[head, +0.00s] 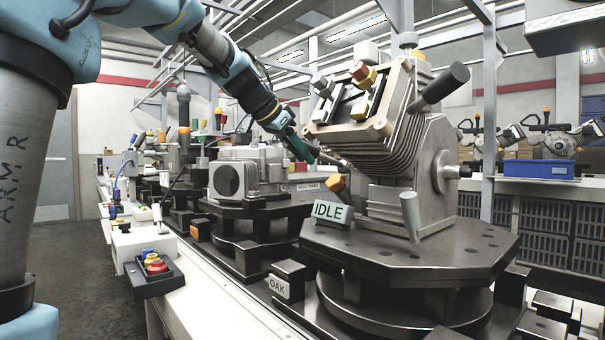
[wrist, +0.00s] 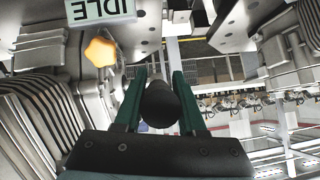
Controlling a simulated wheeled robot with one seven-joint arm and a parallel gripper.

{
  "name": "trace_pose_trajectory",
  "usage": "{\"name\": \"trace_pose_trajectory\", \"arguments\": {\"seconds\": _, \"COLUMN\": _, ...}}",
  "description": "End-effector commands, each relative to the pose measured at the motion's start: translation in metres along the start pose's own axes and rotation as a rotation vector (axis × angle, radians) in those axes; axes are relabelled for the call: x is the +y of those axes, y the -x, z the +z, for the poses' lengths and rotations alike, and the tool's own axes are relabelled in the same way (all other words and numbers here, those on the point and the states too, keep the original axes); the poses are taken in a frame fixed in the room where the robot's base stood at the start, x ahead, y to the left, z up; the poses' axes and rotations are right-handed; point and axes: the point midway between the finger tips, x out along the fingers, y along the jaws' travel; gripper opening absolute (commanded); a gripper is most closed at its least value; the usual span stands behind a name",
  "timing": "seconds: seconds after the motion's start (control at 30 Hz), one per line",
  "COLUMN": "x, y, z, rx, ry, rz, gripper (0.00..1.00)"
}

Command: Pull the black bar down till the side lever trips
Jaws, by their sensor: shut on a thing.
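My gripper (head: 304,150) is at the left side of the finned grey machine that carries the IDLE sign. In the wrist view its two green fingers (wrist: 161,100) are shut on the black bar (wrist: 160,106), whose rounded dark end faces the camera between them. In the head view the fingers hide most of the bar; a short dark length (head: 332,161) runs from them towards the machine. A thick dark lever (head: 440,88) slants up to the right at the machine's upper right. A shorter grey lever (head: 410,214) stands lower at the front. I cannot tell which is the side lever.
An orange knob (head: 338,183) sits just below the bar, above the IDLE sign (head: 331,211); it is close to my fingers in the wrist view (wrist: 100,51). A second grey machine (head: 245,172) stands left on the line. A button box (head: 154,270) is at the front left.

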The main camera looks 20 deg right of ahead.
Motion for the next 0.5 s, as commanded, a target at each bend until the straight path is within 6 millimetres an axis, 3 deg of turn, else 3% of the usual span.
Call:
{"name": "trace_pose_trajectory", "arguments": {"seconds": 0.03, "x": 0.003, "y": -0.008, "z": 0.011, "rx": 0.019, "ry": 0.001, "rz": -0.005, "gripper": 0.0}}
{"name": "trace_pose_trajectory", "arguments": {"seconds": 0.5, "x": 0.006, "y": -0.016, "z": 0.024, "rx": 0.144, "ry": 0.011, "rz": -0.027, "gripper": 0.0}}
